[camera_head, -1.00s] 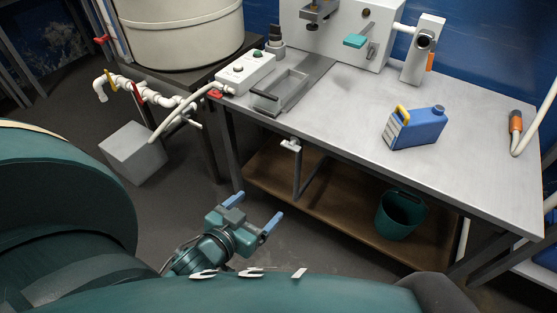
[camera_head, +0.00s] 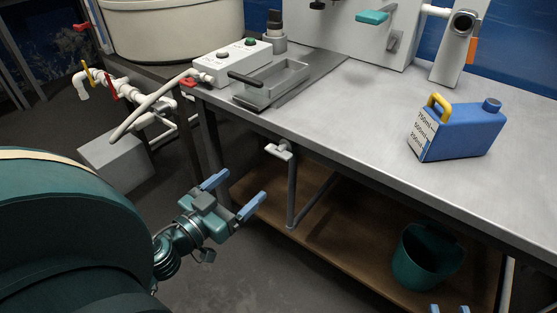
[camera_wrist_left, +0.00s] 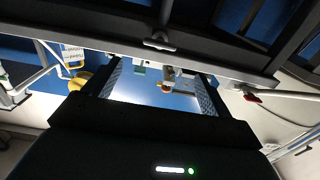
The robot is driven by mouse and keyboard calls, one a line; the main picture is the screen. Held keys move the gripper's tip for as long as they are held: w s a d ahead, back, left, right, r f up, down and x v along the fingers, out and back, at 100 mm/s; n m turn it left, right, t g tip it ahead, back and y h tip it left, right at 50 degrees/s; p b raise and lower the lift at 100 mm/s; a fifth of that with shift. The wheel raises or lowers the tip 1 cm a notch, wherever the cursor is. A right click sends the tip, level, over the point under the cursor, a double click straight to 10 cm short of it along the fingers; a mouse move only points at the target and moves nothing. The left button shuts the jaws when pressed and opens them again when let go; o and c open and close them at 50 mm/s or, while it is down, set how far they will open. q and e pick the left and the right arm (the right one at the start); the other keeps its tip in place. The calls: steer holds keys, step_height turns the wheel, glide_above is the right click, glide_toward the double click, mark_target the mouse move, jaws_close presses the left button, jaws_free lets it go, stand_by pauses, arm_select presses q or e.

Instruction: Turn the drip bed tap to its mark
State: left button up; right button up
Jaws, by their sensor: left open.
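No label names the drip bed tap. A white T-shaped tap handle (camera_head: 279,150) sits on a grey pipe under the bench's front edge; it also shows in the left wrist view (camera_wrist_left: 160,44). Farther left, the white pipework carries a yellow-handled tap (camera_head: 86,73) and a red-handled tap (camera_head: 104,87). Another red handle (camera_head: 187,82) is at the bench corner. No mark can be made out on any of them. My left gripper (camera_head: 234,194) is open and empty, below and left of the white handle, apart from it. My right gripper (camera_head: 449,309) shows only its two separated blue tips.
The steel bench (camera_head: 375,140) bears a blue jug (camera_head: 460,132), a white button box (camera_head: 231,62) and a grey tray (camera_head: 270,84). A green bucket (camera_head: 427,262) stands on the brown lower shelf (camera_head: 340,235). A grey block (camera_head: 115,158) is on the floor.

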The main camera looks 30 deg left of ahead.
mark_target(275, 155)
arm_select(q)
steer(key=w+p, duration=0.1)
steer(key=w, duration=0.3)
steer(key=w+p, duration=0.1)
steer(key=w, duration=0.3)
steer(key=w+d+p, duration=0.1)
steer(key=w, duration=0.3)
steer(key=shift+w+r, duration=0.1)
steer(key=shift+w, duration=0.15)
arm_select(e)
steer(key=shift+s+d+r+m+g+h, duration=0.1)
steer(key=shift+s+d+m+g+h, duration=0.2)
steer(key=shift+g, duration=0.3)
steer(key=shift+s+d+m+g+h, duration=0.1)
steer(key=shift+s+m+g+h, duration=0.1)
steer(key=shift+s+g+h, duration=0.3)
arm_select(q)
steer(key=shift+c, duration=0.5)
arm_select(e)
steer(key=shift+w, duration=0.15)
arm_select(q)
steer(key=c, duration=0.9)
steer(key=shift+m, duration=0.3)
